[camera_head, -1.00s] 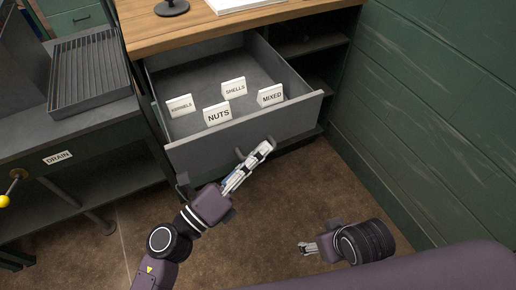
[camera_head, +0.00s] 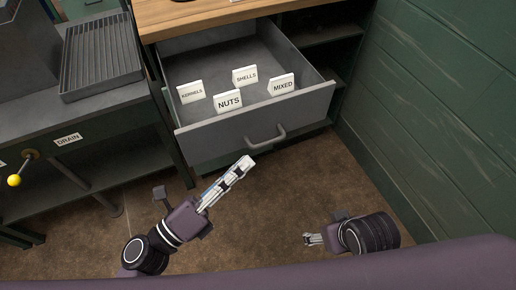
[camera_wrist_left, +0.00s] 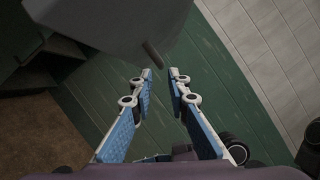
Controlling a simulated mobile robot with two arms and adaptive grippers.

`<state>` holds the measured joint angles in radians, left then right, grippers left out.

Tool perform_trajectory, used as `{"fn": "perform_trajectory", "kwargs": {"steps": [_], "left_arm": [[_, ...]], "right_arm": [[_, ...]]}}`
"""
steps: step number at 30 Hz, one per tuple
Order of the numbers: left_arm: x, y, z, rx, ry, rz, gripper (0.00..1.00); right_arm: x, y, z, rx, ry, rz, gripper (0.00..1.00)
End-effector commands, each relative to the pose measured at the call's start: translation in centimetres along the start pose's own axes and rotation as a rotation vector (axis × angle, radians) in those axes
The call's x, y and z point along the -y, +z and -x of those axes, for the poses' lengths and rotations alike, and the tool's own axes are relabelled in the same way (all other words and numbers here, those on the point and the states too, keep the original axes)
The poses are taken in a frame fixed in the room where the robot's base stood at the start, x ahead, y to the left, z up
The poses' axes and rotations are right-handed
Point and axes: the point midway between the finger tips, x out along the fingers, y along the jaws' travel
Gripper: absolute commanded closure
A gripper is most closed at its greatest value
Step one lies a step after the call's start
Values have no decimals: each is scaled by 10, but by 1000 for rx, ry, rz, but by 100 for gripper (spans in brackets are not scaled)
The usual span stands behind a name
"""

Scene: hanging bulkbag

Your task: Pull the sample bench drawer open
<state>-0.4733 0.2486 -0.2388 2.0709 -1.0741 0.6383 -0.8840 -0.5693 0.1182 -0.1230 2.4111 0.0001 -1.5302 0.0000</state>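The sample bench drawer (camera_head: 262,132) is grey and stands pulled out from under the wooden bench top. Labelled cards reading KERNELS, NUTS, SHELLS and MIXED stand inside it. Its bar handle (camera_head: 268,138) is on the front face with nothing on it. My left gripper (camera_head: 247,163) is just below and left of the handle, apart from it. In the left wrist view the left gripper (camera_wrist_left: 160,80) shows its two blue-padded fingers spread with nothing between, the handle beyond the tips. My right gripper (camera_head: 308,239) is low, well away from the drawer; its finger gap is too small to judge.
The wooden bench top (camera_head: 200,14) is above the drawer. A dark bench (camera_head: 95,115) with a ribbed tray (camera_head: 100,55), a DRAIN label and a yellow-knobbed lever (camera_head: 14,181) stands at left. A green wall (camera_head: 440,110) closes off the right. The brown floor in front is clear.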

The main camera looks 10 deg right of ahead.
Motion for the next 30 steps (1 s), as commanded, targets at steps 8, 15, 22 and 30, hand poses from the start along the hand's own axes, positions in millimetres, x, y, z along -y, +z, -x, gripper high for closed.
{"fn": "perform_trajectory", "kwargs": {"steps": [8,15,22,30], "left_arm": [[0,0,36,0,1,0,84],[0,0,39,0,0,-1,84],[0,0,38,0,0,-1,84],[0,0,38,0,0,-1,84]], "right_arm": [[0,0,0,0,0,0,36],[0,0,0,0,0,0,36],[0,0,0,-1,1,0,36],[0,0,0,1,0,0,36]]}}
